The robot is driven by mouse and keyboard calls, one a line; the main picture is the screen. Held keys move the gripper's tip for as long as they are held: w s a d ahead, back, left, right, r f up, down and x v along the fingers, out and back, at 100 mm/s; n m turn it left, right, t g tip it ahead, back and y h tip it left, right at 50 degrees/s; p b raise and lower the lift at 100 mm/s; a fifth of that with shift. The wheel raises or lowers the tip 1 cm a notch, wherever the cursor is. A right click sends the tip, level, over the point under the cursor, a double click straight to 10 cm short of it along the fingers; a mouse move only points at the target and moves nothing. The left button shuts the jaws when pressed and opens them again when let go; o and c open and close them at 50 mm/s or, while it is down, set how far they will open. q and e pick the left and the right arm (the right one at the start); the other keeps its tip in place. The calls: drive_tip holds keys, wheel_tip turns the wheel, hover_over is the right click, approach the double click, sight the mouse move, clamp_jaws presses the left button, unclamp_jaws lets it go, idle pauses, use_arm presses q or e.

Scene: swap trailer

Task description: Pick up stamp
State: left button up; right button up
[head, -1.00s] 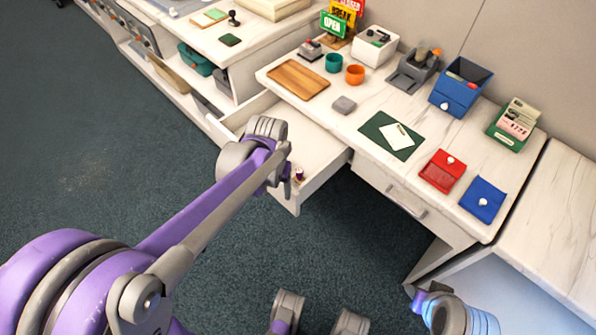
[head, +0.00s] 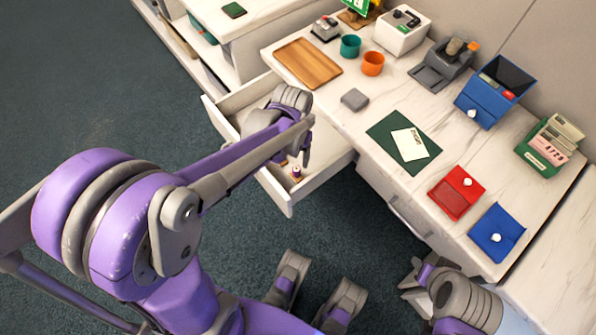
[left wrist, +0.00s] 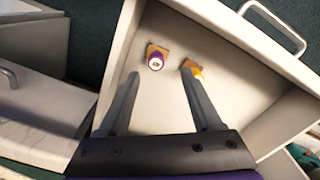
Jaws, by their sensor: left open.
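Two small stamps stand on tan square bases in the open drawer (head: 330,172). One has a purple handle with a white top (left wrist: 156,60); it shows in the head view too (head: 296,172). The other has a yellow handle (left wrist: 193,71) and stands just right of it in the left wrist view. My left gripper (left wrist: 161,74) is open and empty over the drawer, its fingers pointing toward the stamps. In the head view the left gripper (head: 306,155) is seen side-on, its wrist hiding part of the drawer. My right gripper (head: 418,278) is low at the counter's front, its fingers unclear.
The counter above the drawer holds a wooden tray (head: 307,62), a grey block (head: 355,99), a green mat (head: 422,156) with a white card, red (head: 456,192) and blue (head: 496,232) pouches, cups and boxes.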

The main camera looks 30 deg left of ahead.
sight(296, 169)
use_arm(q)
drive_tip(key=shift+w+f, duration=0.1)
drive_tip(key=shift+f, duration=0.7)
drive_tip(key=f, duration=0.1)
drive_tip(key=f+b, duration=0.1)
drive_tip(key=f, duration=0.1)
drive_tip(key=f+b, duration=0.1)
drive_tip(key=f, duration=0.1)
drive_tip(key=shift+d, duration=0.35)
drive_tip(key=shift+c, duration=0.2)
clamp_jaws()
